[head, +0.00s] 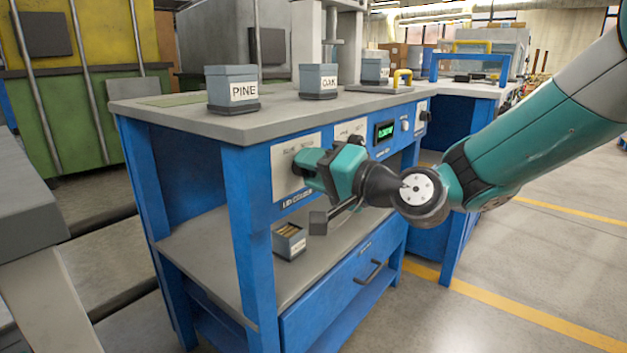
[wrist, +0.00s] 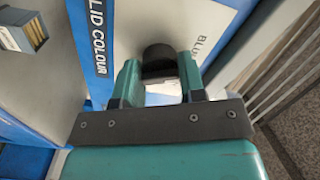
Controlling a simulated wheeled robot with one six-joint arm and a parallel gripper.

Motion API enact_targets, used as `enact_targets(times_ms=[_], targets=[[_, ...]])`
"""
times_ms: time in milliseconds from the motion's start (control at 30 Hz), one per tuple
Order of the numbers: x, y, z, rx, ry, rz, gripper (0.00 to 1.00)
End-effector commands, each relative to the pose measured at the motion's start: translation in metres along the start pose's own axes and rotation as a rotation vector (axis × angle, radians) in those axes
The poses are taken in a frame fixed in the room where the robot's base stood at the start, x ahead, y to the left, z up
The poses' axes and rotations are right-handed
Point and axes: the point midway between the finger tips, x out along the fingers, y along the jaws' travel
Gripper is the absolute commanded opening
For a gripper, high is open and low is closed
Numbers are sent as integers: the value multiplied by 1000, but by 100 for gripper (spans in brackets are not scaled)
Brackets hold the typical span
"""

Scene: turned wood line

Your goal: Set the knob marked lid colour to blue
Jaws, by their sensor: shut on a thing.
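The lid colour knob (wrist: 159,52) is dark and round, on a white plate (head: 284,178) on the front of the blue bench. The printed words LID COLOUR show beside it in the wrist view, and part of a BLUE mark shows to its right. My gripper (head: 308,164) reaches the plate, and its teal fingers (wrist: 158,76) are shut on the knob, one on each side. In the head view the gripper covers most of the knob. I cannot tell which mark the knob points at.
A PINE box (head: 232,90) and an OAK box (head: 318,82) stand on the bench top (head: 185,113). A small box (head: 289,241) sits on the shelf below. A green-lit display (head: 385,131) is right of the plate. A drawer handle (head: 371,272) sticks out below.

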Motion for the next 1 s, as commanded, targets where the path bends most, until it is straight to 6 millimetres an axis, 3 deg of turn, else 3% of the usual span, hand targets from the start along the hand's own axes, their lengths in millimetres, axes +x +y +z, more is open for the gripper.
enact_targets(times_ms=[333,900,933,1000], targets=[[0,2,1,-145,-2,2,14],[0,1,1,-172,-3,3,14],[0,1,1,-172,-3,3,44],[0,1,1,-172,-2,3,60]])
